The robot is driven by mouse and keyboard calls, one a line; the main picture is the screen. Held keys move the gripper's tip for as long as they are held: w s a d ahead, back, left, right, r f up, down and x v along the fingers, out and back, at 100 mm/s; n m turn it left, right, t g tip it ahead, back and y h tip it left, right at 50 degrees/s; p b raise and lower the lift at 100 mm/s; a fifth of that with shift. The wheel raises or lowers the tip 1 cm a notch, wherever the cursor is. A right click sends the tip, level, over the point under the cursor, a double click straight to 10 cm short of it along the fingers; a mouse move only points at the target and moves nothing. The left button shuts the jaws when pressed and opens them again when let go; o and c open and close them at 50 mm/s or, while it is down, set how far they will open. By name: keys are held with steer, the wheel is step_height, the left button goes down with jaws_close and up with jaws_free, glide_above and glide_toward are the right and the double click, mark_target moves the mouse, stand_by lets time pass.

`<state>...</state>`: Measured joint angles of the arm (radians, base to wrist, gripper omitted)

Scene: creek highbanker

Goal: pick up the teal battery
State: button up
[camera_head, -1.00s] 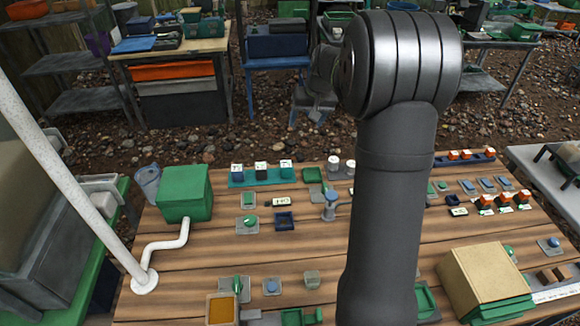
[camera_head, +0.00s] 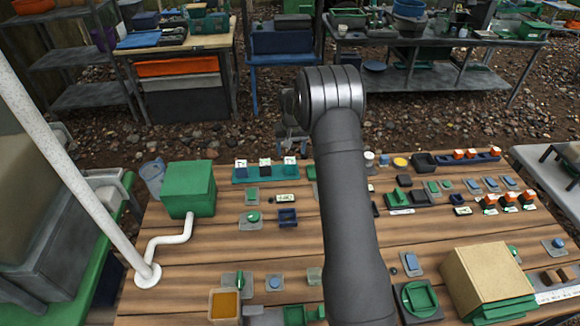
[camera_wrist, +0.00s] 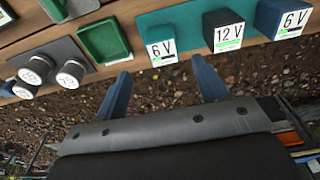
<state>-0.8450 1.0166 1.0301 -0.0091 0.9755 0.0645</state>
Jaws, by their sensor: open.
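The teal battery (camera_wrist: 160,40), with a white 6 V label, stands in the wrist view at one end of a teal rack (camera_wrist: 190,12). It also shows in the head view (camera_head: 289,169) at the rack's right end. A black 12 V battery (camera_wrist: 223,29) stands beside it, then a dark blue 6 V battery (camera_wrist: 283,17). My gripper (camera_wrist: 161,84) is open and empty, its two blue fingers apart. In the wrist view the teal battery appears just beyond the gap between the fingertips. In the head view my gripper (camera_head: 292,142) is beyond the rack, partly hidden by my arm.
A green box (camera_head: 188,188) with a white pipe is left of the rack. A cardboard-coloured box (camera_head: 488,275) is at the front right. Gravel lies beyond the table (camera_head: 210,262).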

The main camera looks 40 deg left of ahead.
mark_target(290, 159)
steer(key=f, duration=0.3)
steer(key=a+f, duration=0.1)
steer(key=f, duration=0.5)
steer(key=shift+w+a+f, duration=0.1)
steer(key=shift+w+a, duration=0.05)
steer(key=shift+w, duration=0.2)
steer(key=c, duration=1.2)
step_height(290, 159, up, 4)
steer(key=shift+r, duration=0.25)
steer(key=w+d+r, duration=0.1)
steer(key=d+r, duration=0.1)
steer(key=d, duration=0.1)
steer(key=w+d+r, duration=0.1)
steer(key=d+r, duration=0.1)
steer(key=d, duration=0.2)
steer(key=w+d+r, duration=0.1)
steer(key=d+r, duration=0.1)
steer(key=d, duration=0.2)
steer(key=shift+w+d+r, duration=0.1)
steer(key=shift+w+r, duration=0.1)
steer(key=shift+r, duration=0.05)
